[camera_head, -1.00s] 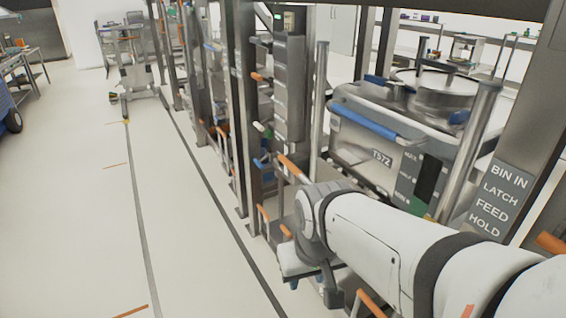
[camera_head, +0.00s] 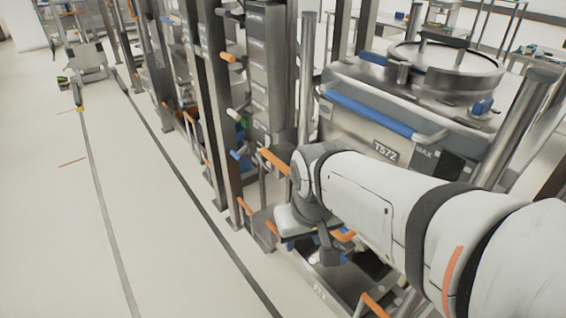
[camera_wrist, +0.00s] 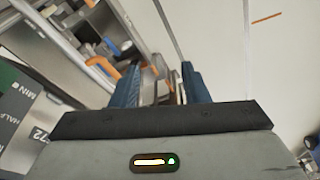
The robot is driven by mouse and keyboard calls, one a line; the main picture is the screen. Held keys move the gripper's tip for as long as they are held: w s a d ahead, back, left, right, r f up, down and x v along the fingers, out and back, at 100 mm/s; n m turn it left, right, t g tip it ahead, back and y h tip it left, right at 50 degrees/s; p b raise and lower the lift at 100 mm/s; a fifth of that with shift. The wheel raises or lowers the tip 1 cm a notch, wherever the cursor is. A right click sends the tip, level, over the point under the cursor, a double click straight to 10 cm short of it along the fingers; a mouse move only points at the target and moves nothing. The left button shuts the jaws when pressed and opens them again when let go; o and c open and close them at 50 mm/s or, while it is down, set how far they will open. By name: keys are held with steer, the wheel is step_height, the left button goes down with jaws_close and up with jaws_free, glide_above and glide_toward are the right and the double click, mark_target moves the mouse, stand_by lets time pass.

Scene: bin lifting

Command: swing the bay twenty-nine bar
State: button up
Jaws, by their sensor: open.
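Several bars with orange grips stand along the frame, and I cannot read a bay number on any. One orange-gripped bar (camera_head: 274,162) is just left of my wrist joint in the head view. Another orange grip (camera_head: 374,305) is low, in front of my arm. In the wrist view, an orange grip (camera_wrist: 102,65) lies left of my fingers. My gripper (camera_wrist: 163,88) is open, with its two blue fingers apart. My gripper's tips are hard to make out in the head view.
A steel bin (camera_head: 340,126) marked T572, with a blue bar and a round lid, stands behind my arm. Metal posts (camera_head: 216,110) line the frame at left. The pale floor (camera_head: 60,220) left of the dark line is clear. A wheeled stand (camera_head: 88,65) is farther back.

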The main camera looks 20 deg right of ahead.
steer(key=w+d+f+n+g+h+b, duration=0.1)
steer(key=w+d+f+n+b, duration=0.15)
steer(key=w+d+f, duration=0.5)
steer(key=w+d+f+n+g+h+b, duration=0.1)
steer(key=w+d+f+n+b, duration=0.3)
steer(key=w, duration=0.7)
steer(key=f, duration=0.3)
steer(key=d+f+m, duration=0.1)
steer(key=f, duration=0.1)
steer(key=w+d+f+m, duration=0.1)
steer(key=f, duration=0.2)
steer(key=shift+d+f+m, duration=0.25)
steer(key=shift+f, duration=0.1)
steer(key=shift+c, duration=0.3)
jaws_close()
